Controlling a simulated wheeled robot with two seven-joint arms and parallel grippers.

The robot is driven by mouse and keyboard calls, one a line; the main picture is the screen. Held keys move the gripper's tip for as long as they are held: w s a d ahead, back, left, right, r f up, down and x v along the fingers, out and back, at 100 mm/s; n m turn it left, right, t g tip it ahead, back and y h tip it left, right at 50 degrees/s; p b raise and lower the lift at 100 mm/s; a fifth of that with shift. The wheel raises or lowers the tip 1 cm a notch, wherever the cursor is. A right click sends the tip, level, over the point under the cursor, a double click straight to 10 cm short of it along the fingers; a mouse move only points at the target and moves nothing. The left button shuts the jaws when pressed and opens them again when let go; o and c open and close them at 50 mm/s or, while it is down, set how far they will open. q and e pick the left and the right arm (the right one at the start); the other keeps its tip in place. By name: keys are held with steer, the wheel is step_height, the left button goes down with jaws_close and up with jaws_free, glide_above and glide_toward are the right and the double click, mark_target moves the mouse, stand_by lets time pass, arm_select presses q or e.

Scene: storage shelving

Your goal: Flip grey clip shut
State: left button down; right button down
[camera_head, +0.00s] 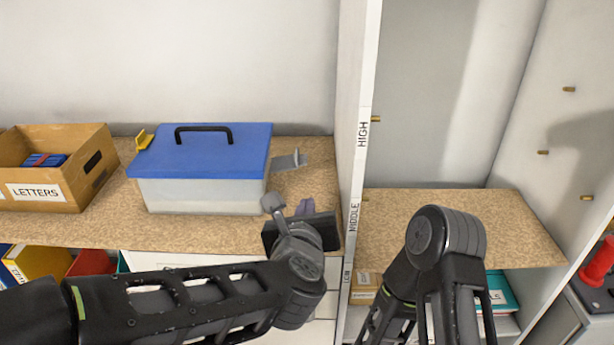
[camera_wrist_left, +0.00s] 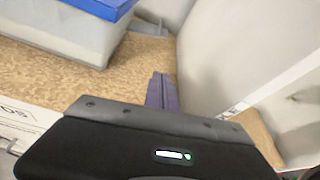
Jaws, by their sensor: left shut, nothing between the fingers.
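A box with a blue lid (camera_head: 205,152), a black handle and a clear body (camera_head: 205,195) stands on the left shelf. The grey clip (camera_head: 289,161) sticks out from the box's right side, swung away from the lid. It also shows in the left wrist view (camera_wrist_left: 152,25), at the top beside the box. A yellow clip (camera_head: 143,139) stands out at the box's left end. My left gripper (camera_head: 305,206) is shut and empty, in front of and below the grey clip, apart from it. Its closed fingers show in the left wrist view (camera_wrist_left: 161,90). My right gripper is not in view.
A white upright panel (camera_head: 361,135) marked HIGH, MIDDLE and LOW stands close right of my left gripper. A cardboard LETTERS box (camera_head: 75,188) stands left of the blue-lidded box. The right shelf board (camera_head: 460,205) is bare where visible. The wood-patterned shelf (camera_head: 318,180) near the clip is clear.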

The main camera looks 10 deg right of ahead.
mark_target(288, 159)
arm_select(q)
steer(key=shift+w, duration=0.1)
steer(key=p+x, duration=0.1)
steer(key=x, duration=0.8)
steer(key=r, duration=0.1)
steer(key=r+p, duration=0.2)
steer(key=shift+w+a+r, duration=0.3)
steer(key=shift+w, duration=0.2)
